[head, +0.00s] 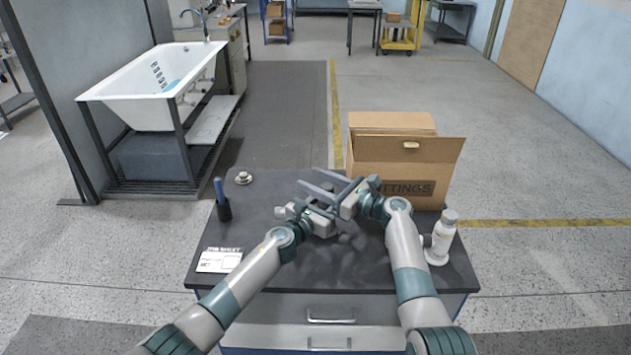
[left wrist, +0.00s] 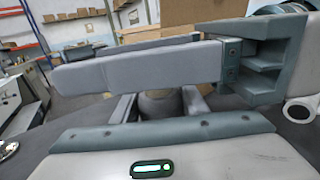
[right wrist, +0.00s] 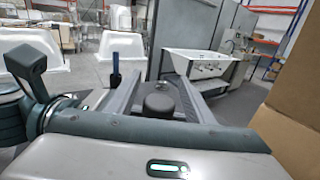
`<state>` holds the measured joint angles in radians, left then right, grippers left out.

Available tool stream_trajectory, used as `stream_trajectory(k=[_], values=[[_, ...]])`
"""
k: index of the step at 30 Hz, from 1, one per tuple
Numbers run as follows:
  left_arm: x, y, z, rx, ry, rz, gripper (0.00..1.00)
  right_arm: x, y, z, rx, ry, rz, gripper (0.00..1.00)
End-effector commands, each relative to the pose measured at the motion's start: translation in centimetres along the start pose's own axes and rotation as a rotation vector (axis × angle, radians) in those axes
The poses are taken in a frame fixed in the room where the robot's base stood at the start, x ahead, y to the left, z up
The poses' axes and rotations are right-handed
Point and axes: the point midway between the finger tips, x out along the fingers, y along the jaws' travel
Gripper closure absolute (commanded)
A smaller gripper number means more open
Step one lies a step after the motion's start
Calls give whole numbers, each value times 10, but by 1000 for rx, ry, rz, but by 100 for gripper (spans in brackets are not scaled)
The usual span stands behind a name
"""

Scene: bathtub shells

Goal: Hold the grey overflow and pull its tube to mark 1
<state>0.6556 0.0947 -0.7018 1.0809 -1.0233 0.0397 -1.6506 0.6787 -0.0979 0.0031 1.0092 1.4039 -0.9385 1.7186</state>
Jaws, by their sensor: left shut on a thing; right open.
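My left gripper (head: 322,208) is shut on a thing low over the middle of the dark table. In the left wrist view a rounded grey piece (left wrist: 160,104) shows between its fingers, probably the grey overflow, mostly hidden behind my right gripper's fingers. My right gripper (head: 318,186) is open and points left across the left one, just above or beside it. In the right wrist view a dark rounded piece (right wrist: 160,102) shows between its fingers; I cannot tell whether it belongs to the overflow. The tube and mark 1 cannot be made out.
A cardboard box (head: 410,165) marked FITTINGS stands behind the grippers, close to the right one. A white bottle (head: 441,238) stands right. A job sheet (head: 219,261), a cup with a blue pen (head: 223,208) and a round metal fitting (head: 243,177) are left. A bathtub (head: 155,85) is beyond.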

Motion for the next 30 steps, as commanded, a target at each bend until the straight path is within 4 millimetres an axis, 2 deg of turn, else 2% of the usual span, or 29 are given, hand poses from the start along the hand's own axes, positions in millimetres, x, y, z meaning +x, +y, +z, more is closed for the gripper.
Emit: stream_trajectory(k=[2,8,12,18,25,26,27,28,30], values=[[0,0,0,0,0,0,86,0,0,0,0,0,0,52],[0,0,0,0,0,0,86,0,0,0,0,0,0,100],[0,0,0,0,0,0,86,0,0,3,-1,-1,0,100],[0,0,0,0,0,0,86,0,0,21,-2,-2,0,100],[0,0,-1,0,1,0,86,0,0,21,0,-2,0,100],[0,0,-1,0,1,0,86,0,0,21,-1,-2,0,67],[0,0,-1,0,1,0,86,0,0,21,-1,-2,0,57],[0,0,-1,0,1,0,86,0,0,21,-1,-2,0,52],[0,0,-1,0,1,0,86,0,0,21,-1,-1,0,52]])
